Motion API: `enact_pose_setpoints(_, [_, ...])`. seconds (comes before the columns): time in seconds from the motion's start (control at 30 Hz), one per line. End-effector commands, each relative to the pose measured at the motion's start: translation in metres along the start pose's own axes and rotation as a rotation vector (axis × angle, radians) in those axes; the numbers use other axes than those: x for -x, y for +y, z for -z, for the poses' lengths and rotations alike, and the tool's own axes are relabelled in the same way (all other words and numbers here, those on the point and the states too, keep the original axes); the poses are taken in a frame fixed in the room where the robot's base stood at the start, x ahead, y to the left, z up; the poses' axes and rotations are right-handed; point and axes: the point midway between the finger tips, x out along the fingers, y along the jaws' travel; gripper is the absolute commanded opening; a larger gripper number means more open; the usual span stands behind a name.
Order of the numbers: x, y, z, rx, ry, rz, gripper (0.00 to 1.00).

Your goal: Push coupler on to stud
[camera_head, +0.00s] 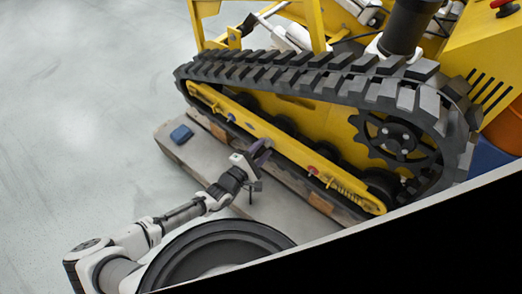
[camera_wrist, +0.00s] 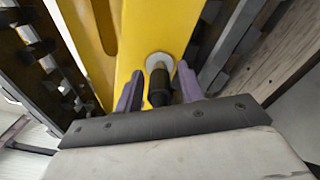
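In the wrist view a dark, narrow coupler (camera_wrist: 158,88) with a brassy band points away from me toward a pale round boss (camera_wrist: 159,62) on the yellow track frame. The stud itself cannot be made out; the coupler's far end meets or covers the boss's middle, and I cannot tell how far it is seated. My gripper (camera_wrist: 159,76) has its two purple fingers on either side of the coupler. Whether they touch it is unclear. In the head view my gripper (camera_head: 262,150) is at the side of the yellow frame (camera_head: 275,138); the coupler is not distinguishable there.
The rubber track (camera_head: 300,72) runs above and around the frame. A red knob (camera_head: 311,170) and a blue knob (camera_head: 230,118) sit along the frame. A blue object (camera_head: 181,134) lies on the grey slab (camera_head: 185,152). Open floor (camera_head: 80,110) is at left.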

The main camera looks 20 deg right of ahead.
Motion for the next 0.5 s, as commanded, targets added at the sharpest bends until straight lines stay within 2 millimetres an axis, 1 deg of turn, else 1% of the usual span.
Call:
enact_pose_setpoints(0.03, [0.0001,0.0,0.0,0.0,0.0,0.0,0.33])
enact_pose_setpoints(0.2, [0.0002,0.0,0.0,0.0,0.0,0.0,0.1])
enact_pose_setpoints(0.3, [0.0003,0.0,0.0,0.0,0.0,0.0,0.0])
enact_pose_setpoints(0.5, [0.0017,0.0003,0.0,0.0,0.0,0.0,0.0])
